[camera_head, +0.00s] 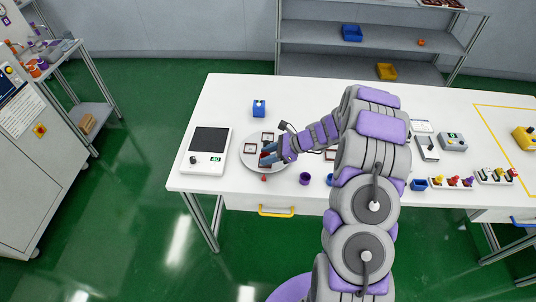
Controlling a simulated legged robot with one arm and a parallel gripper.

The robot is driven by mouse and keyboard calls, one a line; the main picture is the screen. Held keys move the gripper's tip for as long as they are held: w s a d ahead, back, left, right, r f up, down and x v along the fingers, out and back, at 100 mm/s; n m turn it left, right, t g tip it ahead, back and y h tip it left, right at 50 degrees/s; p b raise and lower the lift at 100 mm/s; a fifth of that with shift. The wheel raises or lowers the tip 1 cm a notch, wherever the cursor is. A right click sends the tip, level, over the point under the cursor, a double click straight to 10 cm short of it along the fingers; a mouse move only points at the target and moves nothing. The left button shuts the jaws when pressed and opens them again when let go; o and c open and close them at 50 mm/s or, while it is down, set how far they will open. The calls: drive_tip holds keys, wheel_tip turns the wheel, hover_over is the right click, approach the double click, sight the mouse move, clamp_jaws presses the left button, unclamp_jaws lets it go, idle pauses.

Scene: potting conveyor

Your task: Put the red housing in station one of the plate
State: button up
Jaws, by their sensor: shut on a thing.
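The round grey plate (253,161) lies on the white table, with several square station marks on it. My gripper (266,155) reaches over the plate from the right and is shut on a small red thing (264,157), which looks like the red housing. It is mostly hidden by the fingers, and I cannot tell whether it touches the plate. I cannot read which station is number one. Another small red piece (264,177) shows at the plate's front edge.
A device with a dark screen (210,138) stands left of the plate. A purple cup (305,178) stands at right. Small coloured parts in holders (452,183) lie farther right. The table's back left is clear.

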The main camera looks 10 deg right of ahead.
drive_tip(key=shift+f, duration=0.5)
drive_tip(key=o, duration=1.2)
drive_tip(key=shift+d+r, duration=0.1)
drive_tip(key=p+v, duration=0.3)
drive_tip(key=v, duration=1.4)
drive_tip(key=shift+d, duration=0.2)
drive_tip(key=s+a+r+n+g+h, duration=0.3)
drive_tip(key=s+a+r+n+g, duration=0.2)
drive_tip(key=s+a+r+n, duration=0.8)
drive_tip(key=s+r+n+h, duration=0.1)
drive_tip(key=s+n+h, duration=0.1)
drive_tip(key=s, duration=0.6)
drive_tip(key=s+a+r+n+h, duration=0.1)
drive_tip(key=s+n+h, duration=0.2)
drive_tip(key=s, duration=0.5)
drive_tip(key=s+r+n+h, duration=0.2)
drive_tip(key=s+n, duration=0.1)
drive_tip(key=s, duration=0.5)
drive_tip(key=shift+s+a+n, duration=0.3)
drive_tip(key=shift+a, duration=0.1)
